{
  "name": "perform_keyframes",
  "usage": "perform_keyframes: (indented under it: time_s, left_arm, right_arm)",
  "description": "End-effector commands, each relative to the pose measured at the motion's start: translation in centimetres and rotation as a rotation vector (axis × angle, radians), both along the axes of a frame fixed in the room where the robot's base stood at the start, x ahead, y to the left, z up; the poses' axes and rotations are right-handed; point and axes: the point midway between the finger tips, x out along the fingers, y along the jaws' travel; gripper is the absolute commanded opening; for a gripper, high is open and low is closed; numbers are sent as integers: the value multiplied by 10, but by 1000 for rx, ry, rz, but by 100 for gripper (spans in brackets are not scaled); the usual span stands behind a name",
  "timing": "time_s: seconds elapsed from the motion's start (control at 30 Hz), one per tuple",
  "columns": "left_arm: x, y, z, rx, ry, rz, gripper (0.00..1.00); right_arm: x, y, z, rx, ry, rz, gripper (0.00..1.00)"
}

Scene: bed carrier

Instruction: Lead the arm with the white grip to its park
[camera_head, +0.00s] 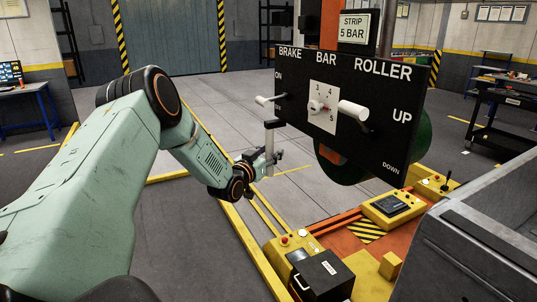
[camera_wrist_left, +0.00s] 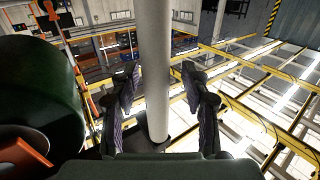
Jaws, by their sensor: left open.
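A black panel (camera_head: 385,128) reads BRAKE, BAR and ROLLER. A white grip (camera_head: 353,113) sticks out near UP on its right side, and a smaller white grip (camera_head: 264,100) shows near ON at its left. A pale upright bar (camera_head: 269,150) hangs by the panel's left edge. My left gripper (camera_head: 271,158) is at this bar. In the left wrist view the pale bar (camera_wrist_left: 155,75) stands between the two open fingers of my left gripper (camera_wrist_left: 158,84), with gaps showing on both sides. My right gripper is out of view.
A dial (camera_head: 322,107) with a pointer sits mid-panel. A sign (camera_head: 356,26) reads STRIP 5 BAR. A green drum (camera_head: 424,135) is behind the panel. Below are yellow control boxes (camera_head: 395,208) and a black box (camera_head: 322,276). Open floor (camera_head: 185,230) lies left.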

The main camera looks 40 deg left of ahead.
Motion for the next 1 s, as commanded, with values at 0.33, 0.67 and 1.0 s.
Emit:
perform_keyframes:
  time_s: [0.33,0.67,1.0]
  left_arm:
    - [-25,-4,1,-6,-2,2,46]
    - [-70,-12,0,-6,0,5,46]
    - [-98,-14,0,-4,3,12,46]
  right_arm:
    - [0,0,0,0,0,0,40]
    - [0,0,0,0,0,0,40]
    - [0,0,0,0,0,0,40]
